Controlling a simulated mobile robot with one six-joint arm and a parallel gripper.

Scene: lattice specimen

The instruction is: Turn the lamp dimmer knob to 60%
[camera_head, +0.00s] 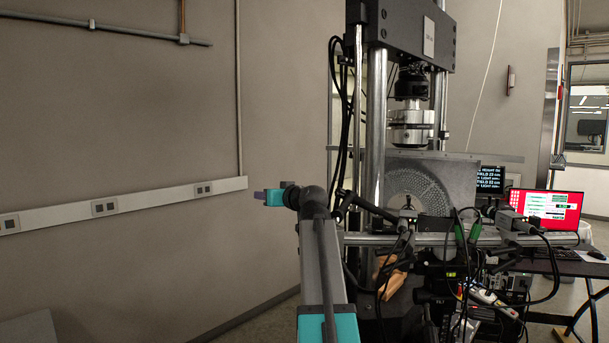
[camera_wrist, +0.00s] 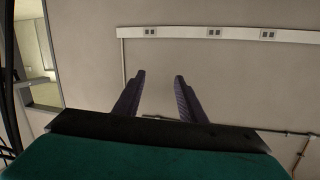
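I cannot make out a lamp or a dimmer knob for certain in either view. A small dark screen (camera_head: 490,181) with white text that seems to include "LIGHT" stands right of the test machine; its figures are too small to read surely. My gripper (camera_head: 259,195) is at the left of the machine in the head view, pointing left toward the bare wall. In the wrist view my gripper (camera_wrist: 160,75) has its two dark purple fingers apart with nothing between them, facing the wall.
The tall test machine (camera_head: 376,120) holds a perforated lattice plate (camera_head: 412,186). Cables and boxes crowd its front. A laptop (camera_head: 546,208) with a red screen sits on a table at the right. A socket rail (camera_head: 140,201) crosses the wall. The space at left is free.

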